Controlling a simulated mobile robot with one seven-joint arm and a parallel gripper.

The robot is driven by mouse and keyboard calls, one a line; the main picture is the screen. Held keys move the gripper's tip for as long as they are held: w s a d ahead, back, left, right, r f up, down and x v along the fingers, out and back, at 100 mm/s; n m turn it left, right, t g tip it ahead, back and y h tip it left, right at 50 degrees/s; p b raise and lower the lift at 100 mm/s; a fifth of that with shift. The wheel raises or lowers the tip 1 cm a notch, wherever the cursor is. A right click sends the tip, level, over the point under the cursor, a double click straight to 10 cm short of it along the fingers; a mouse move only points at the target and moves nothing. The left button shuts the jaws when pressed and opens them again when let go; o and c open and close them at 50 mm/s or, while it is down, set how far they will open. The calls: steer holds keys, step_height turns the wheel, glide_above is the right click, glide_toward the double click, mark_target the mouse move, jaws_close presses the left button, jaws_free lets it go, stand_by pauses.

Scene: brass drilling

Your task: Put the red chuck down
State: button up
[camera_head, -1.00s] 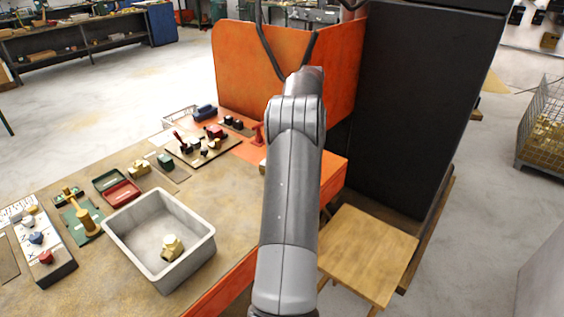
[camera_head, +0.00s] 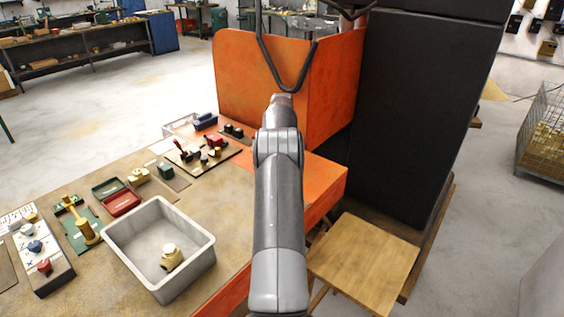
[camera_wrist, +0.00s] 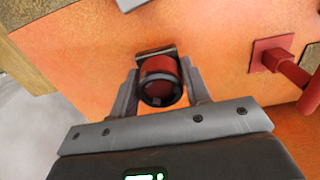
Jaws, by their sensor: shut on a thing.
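The red chuck (camera_wrist: 158,72) shows in the wrist view, with a dark ring and a dark round opening facing the camera. My gripper (camera_wrist: 158,88) is shut on it, one grey finger on each side. They are over an orange surface (camera_wrist: 95,65); I cannot tell whether the chuck touches it. A small dark-edged plate shows just beyond the chuck. In the head view my arm hides the gripper and the chuck.
A red fixture with a handle (camera_wrist: 275,52) is right of the gripper. On the bench are a grey bin (camera_head: 128,250) holding a brass part (camera_head: 171,258) and a tool board (camera_head: 222,158). An orange panel (camera_head: 240,75) and black cabinet (camera_head: 420,120) stand behind; a wooden stool (camera_head: 365,260) is at right.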

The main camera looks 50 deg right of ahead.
steer(key=shift+f, duration=1.4)
steer(key=o, duration=1.4)
steer(key=shift+f, duration=0.15)
